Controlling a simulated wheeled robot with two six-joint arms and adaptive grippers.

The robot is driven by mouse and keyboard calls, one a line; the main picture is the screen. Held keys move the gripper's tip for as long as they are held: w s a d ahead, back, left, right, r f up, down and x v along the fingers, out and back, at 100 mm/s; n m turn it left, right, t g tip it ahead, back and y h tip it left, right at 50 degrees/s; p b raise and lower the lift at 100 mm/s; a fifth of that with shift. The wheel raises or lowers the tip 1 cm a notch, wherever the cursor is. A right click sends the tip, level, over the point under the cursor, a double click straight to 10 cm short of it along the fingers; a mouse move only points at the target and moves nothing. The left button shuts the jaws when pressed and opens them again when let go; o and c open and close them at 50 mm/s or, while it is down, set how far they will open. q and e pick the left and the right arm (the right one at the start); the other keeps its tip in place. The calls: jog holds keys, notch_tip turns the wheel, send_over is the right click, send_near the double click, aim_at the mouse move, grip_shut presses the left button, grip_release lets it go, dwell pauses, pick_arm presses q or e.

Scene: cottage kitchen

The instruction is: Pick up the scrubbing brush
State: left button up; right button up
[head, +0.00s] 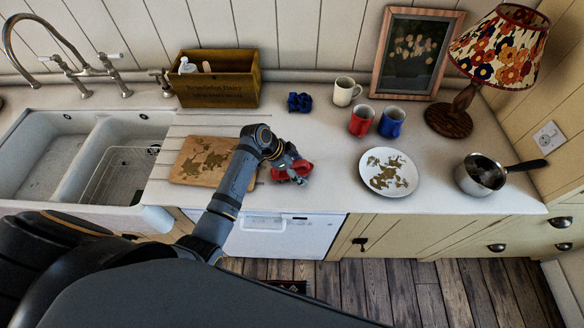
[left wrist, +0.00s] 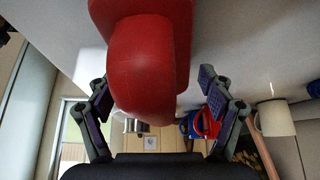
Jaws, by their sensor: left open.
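The red object on the counter (head: 297,172) looks like the scrubbing brush. In the left wrist view the brush (left wrist: 145,60) shows large, with a rounded red handle. My left gripper (head: 288,163) is at the brush and partly hides it in the head view. In the left wrist view my left gripper (left wrist: 154,82) is open, with one finger on each side of the handle. A gap shows between each finger and the handle. The brush rests on the counter; its bristles cannot be made out. My right gripper is not in view.
A cutting board (head: 190,177) lies left of the gripper, and a stained white plate (head: 413,171) lies right. A blue object (head: 299,102), red mug (head: 361,121), blue mug (head: 391,122) and white mug (head: 345,92) stand behind. A saucepan (head: 482,177) is far right.

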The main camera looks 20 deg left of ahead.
pick_arm(q)
jog(key=shift+a, duration=0.1)
jog(key=c, duration=1.3)
jog(key=shift+c, duration=0.2)
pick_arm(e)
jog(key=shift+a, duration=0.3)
pick_arm(q)
jog(key=shift+r, duration=0.15)
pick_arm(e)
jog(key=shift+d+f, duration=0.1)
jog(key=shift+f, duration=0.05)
